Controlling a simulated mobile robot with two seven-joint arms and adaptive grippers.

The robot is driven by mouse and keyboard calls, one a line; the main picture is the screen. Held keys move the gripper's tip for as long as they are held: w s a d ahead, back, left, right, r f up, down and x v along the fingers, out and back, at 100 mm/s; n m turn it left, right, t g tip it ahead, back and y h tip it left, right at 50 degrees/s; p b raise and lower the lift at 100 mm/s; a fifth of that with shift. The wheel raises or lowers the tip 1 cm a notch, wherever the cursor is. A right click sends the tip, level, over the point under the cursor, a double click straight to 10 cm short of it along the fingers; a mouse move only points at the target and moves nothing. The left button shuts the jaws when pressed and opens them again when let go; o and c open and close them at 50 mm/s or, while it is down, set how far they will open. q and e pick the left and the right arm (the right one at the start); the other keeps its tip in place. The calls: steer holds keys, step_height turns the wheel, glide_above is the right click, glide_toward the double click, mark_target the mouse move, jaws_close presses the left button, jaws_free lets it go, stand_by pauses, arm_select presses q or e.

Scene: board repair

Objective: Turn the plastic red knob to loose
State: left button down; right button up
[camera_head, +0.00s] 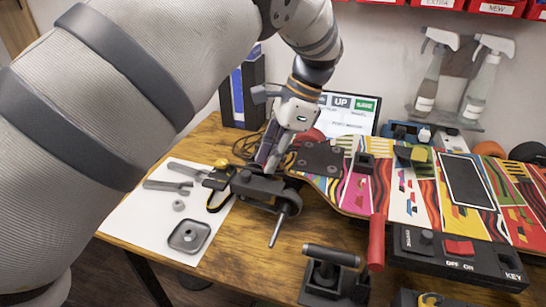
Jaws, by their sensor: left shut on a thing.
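My left gripper (270,162) reaches down from the top centre, at the back end of the dark clamp (262,186) by the board's left end. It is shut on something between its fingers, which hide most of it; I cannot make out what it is. A rounded red part (312,135) shows just right of the fingers, partly covered by the gripper; I cannot tell whether it is the plastic red knob or touches the fingers. The colourful board (400,190) lies to the right of the clamp. My right gripper is out of view.
A red cylindrical handle (376,242) stands at the board's front edge, beside a black lever fixture (330,275). A black switch box (459,262) is at the front right. Tools and a square tray (189,236) lie on a white sheet at left. A screen (345,112) stands behind.

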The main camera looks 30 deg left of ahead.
arm_select(q)
steer(key=n+h, duration=0.1)
steer(key=n, duration=0.2)
steer(key=shift+w+a+f+n+g+b, duration=0.1)
steer(key=shift+n+g+b, duration=0.2)
steer(key=shift+g, duration=0.1)
steer(key=n, duration=0.2)
steer(key=n+h, duration=0.1)
steer(key=shift+a+n+h, duration=0.15)
steer(key=shift+n+h, duration=0.15)
steer(key=shift+n, duration=0.1)
steer(key=n, duration=0.2)
steer(key=n+h, duration=0.1)
steer(key=n, duration=0.1)
steer(key=shift+a+r+h, duration=0.15)
steer(key=shift+r+h, duration=0.05)
steer(key=shift+h, duration=0.1)
steer(key=shift+a+n+h, duration=0.1)
steer(key=shift+n+h, duration=0.4)
steer(key=shift+n, duration=1.1)
steer(key=c, duration=1.5)
jaws_free()
